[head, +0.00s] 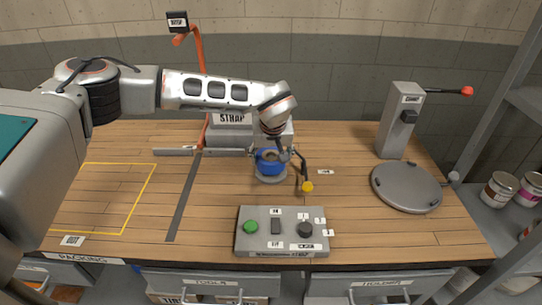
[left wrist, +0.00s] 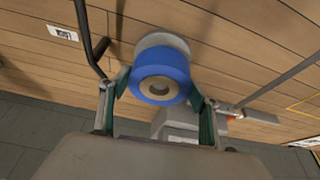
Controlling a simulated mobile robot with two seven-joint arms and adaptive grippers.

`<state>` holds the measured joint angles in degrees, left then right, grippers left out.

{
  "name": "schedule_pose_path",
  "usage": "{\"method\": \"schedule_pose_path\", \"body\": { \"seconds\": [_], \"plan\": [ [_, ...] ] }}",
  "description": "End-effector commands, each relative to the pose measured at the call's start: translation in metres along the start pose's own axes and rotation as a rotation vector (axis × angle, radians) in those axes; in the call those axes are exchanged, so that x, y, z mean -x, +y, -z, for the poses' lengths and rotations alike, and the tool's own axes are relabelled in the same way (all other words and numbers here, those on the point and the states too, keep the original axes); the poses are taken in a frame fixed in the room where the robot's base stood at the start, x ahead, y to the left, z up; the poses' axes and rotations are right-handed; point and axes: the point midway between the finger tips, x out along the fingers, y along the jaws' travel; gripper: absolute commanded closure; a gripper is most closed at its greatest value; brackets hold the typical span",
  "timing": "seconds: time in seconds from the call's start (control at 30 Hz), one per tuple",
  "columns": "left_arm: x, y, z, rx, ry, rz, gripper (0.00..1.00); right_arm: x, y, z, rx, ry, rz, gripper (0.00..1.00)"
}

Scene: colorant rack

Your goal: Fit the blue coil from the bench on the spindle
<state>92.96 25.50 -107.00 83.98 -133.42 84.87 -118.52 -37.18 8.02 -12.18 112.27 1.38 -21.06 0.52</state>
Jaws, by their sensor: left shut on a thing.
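The blue coil (head: 269,163) is near the middle of the bench, in front of the strap machine. In the left wrist view the blue coil (left wrist: 160,76) shows face on, with a tan core around its centre hole. My left gripper (head: 271,154) reaches down from above and is shut on the coil, one finger on each side. A round grey base (head: 271,178) lies directly under the coil; it also shows in the left wrist view (left wrist: 163,42). I cannot tell whether a spindle post passes through the coil or whether the coil touches the base. My right gripper is not in view.
A black lever with a yellow knob (head: 307,187) stands close right of the coil. A control box (head: 282,240) is in front. The strap machine (head: 232,127) is behind. A round grey plate (head: 406,188) and lever post (head: 400,130) are at right. The yellow-outlined area at left is clear.

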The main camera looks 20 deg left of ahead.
Motion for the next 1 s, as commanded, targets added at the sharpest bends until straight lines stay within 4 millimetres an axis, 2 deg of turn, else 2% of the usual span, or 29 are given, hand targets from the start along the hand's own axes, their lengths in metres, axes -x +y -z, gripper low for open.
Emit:
{"method": "schedule_pose_path", "body": {
  "seconds": [1.0],
  "plan": [
    [-0.021,0.0,-0.009,0.0,0.001,0.0,0.63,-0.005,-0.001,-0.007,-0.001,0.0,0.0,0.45]
  ]
}}
